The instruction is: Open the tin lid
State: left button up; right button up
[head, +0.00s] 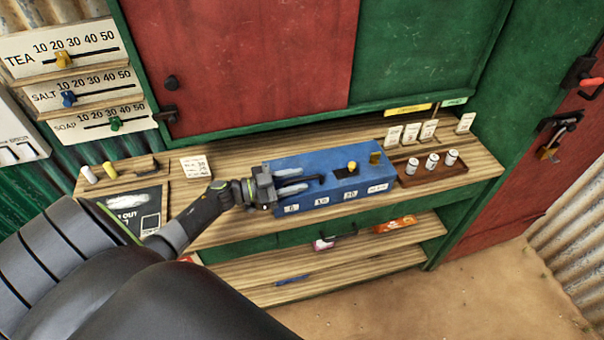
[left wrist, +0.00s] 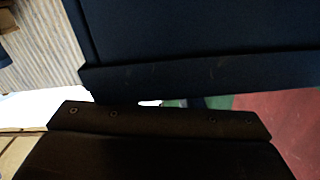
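A long blue tin (head: 335,196) lies on the wooden counter, with number labels along its front and a yellow knob (head: 352,166) on top. Its lid looks closed. In the left wrist view, a dark blue surface (left wrist: 200,35) fills the top, close to my gripper, whose fingertips are not clear there. My right gripper is out of view.
A brown tray (head: 436,177) with several white cylinders stands right of the tin, with small cards (head: 411,134) behind. A dark board (head: 135,210) lies at the left. Lower shelves (head: 350,273) hold small items. A red and green cupboard (head: 240,65) rises behind the counter (head: 225,225).

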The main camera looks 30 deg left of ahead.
pick_arm(q)
jog(key=shift+x, duration=1.05)
grip_shut()
